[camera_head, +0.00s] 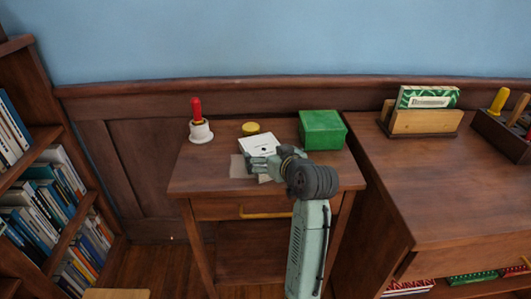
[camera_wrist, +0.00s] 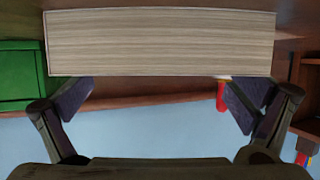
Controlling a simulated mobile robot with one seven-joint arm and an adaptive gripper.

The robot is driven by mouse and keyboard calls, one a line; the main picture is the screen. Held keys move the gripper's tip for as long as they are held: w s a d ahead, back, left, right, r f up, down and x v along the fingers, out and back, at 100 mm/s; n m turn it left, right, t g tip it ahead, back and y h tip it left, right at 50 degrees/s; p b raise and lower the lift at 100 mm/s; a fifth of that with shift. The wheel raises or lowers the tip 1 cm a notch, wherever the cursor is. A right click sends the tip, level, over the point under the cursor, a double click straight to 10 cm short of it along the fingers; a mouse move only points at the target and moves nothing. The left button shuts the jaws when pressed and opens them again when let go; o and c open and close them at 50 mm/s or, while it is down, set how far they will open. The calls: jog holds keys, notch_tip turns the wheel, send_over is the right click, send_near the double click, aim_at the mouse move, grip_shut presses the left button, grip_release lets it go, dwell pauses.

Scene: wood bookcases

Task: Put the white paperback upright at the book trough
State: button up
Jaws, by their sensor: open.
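The white paperback (camera_head: 259,142) lies flat on the small wooden side table, between a green box and a red-handled bell. In the wrist view its pale page edge (camera_wrist: 160,45) faces me and fills the top middle. My gripper (camera_head: 262,165) is at the near side of the paperback. In the wrist view my gripper (camera_wrist: 160,95) is open, its two dark fingers spread close to the book's edge at either side. I cannot tell whether they touch it. The book trough (camera_head: 426,122) is wooden and stands on the desk at right, holding a green-and-white book (camera_head: 428,98).
The green box (camera_head: 322,130) stands just right of the paperback, the bell (camera_head: 199,128) to its left. A yellow round thing (camera_head: 250,128) lies behind. A wooden holder (camera_head: 505,130) with handled items stands right of the trough. The desk front (camera_head: 440,195) is clear.

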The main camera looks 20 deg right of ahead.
jog(key=shift+x, duration=1.1)
jog(key=shift+r, duration=0.1)
jog(key=c, duration=1.3)
